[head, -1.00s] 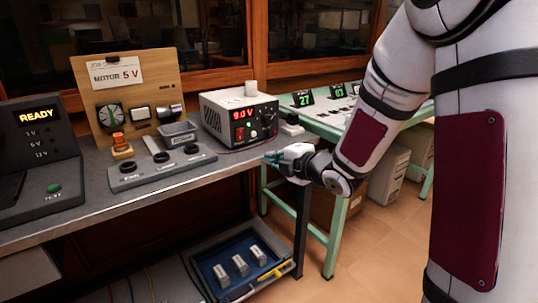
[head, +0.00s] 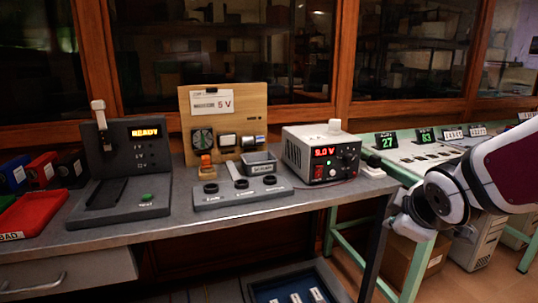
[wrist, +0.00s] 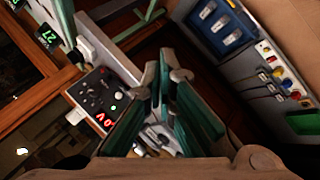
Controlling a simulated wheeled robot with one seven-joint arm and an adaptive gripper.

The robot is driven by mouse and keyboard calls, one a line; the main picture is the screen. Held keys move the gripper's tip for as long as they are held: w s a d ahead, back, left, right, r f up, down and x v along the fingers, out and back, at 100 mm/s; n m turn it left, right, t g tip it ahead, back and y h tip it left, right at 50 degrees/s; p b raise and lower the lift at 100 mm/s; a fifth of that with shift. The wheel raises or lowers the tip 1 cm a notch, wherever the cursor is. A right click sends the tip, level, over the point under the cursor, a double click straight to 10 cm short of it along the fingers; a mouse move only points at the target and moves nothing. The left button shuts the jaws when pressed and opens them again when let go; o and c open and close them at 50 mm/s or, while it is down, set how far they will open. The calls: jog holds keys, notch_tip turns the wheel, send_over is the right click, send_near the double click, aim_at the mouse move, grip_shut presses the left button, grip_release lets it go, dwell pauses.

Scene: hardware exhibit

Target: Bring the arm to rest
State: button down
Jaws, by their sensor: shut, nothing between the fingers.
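My gripper (wrist: 165,72) is in the wrist view, its green-padded fingers brought together with nothing held between them. In the head view my forearm and wrist are at the right edge, off the right end of the bench (head: 240,220); the fingers cannot be made out there. Behind the fingers in the wrist view are the bench edge, the power supply (wrist: 98,100) and dark space below.
The power supply (head: 322,155) reads 9.0 V on the bench. Left of it are a grey bin (head: 258,163), a wooden motor board (head: 222,103) and a READY tester (head: 120,165). A green table (head: 455,150) stands close behind my wrist. A blue-lined tray (head: 285,290) is below the bench.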

jog(key=s+a+m+g+y, duration=0.1)
jog(key=s+a+m+g, duration=0.15)
jog(key=s, duration=0.75)
jog(key=s+a+m+g, duration=0.2)
jog(key=s+m+g, duration=0.15)
jog(key=s, duration=0.75)
jog(key=s+a+m+g+y, duration=0.15)
jog(key=s+m, duration=0.25)
jog(key=s, duration=0.6)
notch_tip(320, 180, up, 27)
jog(key=t+p, duration=0.3)
jog(key=p, duration=2.2)
jog(key=shift+a+r+m+h+p, duration=0.15)
jog(key=shift+a+m+h+p, duration=0.1)
jog(key=shift+m+h+p, duration=0.1)
